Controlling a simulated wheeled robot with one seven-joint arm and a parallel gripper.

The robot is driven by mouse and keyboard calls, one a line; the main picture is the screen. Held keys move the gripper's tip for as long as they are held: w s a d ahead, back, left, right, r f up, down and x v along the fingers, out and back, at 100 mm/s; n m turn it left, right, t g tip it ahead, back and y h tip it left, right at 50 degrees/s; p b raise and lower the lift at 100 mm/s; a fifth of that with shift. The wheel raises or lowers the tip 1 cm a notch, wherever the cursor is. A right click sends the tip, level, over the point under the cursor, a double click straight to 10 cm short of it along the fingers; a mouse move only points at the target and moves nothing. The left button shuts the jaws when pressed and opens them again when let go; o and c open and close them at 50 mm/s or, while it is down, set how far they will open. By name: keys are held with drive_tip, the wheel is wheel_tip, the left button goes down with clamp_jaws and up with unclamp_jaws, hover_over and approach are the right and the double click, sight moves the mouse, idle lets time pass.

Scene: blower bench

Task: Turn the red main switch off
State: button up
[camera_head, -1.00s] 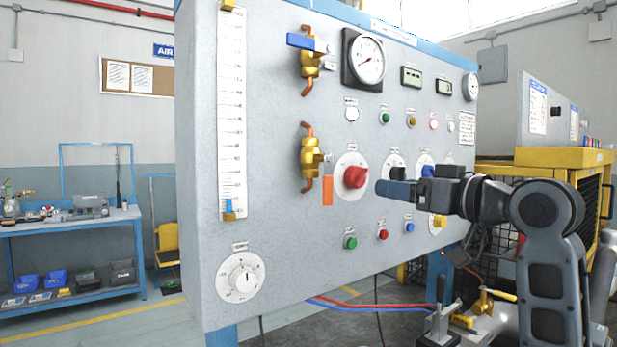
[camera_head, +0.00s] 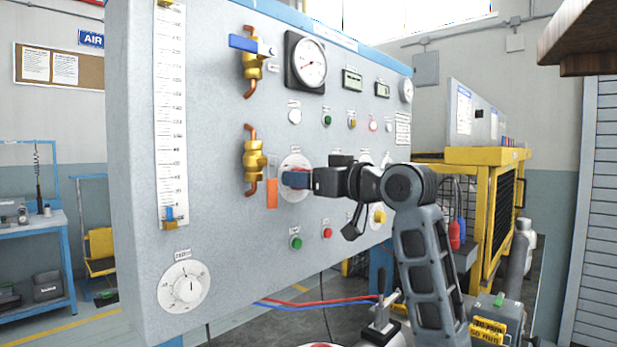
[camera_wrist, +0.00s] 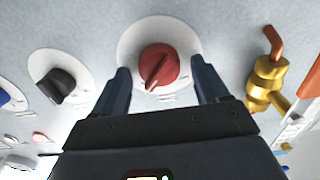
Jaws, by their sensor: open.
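The red main switch is a round red rotary knob on a white disc on the grey panel. In the wrist view the red knob (camera_wrist: 159,66) lies between and just beyond my two open blue fingers. Its pointer ridge is tilted, running toward lower left in that view. In the head view my gripper (camera_head: 296,179) is in front of the switch's white disc (camera_head: 293,161) and hides most of the red knob. My gripper (camera_wrist: 160,85) is open; I cannot tell whether a finger touches the knob.
A black knob (camera_wrist: 60,86) sits beside the red one. A brass valve (camera_head: 254,160) and an orange tag (camera_head: 271,193) are on the other side. Green (camera_head: 295,243) and red (camera_head: 327,233) buttons sit below. A white dial (camera_head: 184,287) is at lower left.

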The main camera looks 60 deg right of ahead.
drive_tip(key=shift+c, duration=0.3)
drive_tip(key=c, duration=1)
drive_tip(key=shift+f+n+b, duration=0.1)
drive_tip(key=shift+n+b, duration=0.3)
drive_tip(key=shift+a+f+n+b, duration=0.1)
drive_tip(key=shift+f+n+b, duration=0.05)
drive_tip(key=shift+n+b, duration=3.45)
drive_tip(key=shift+a+f+n+b, duration=0.1)
drive_tip(key=shift+n+b, duration=2.2)
drive_tip(key=shift+n, duration=2.6)
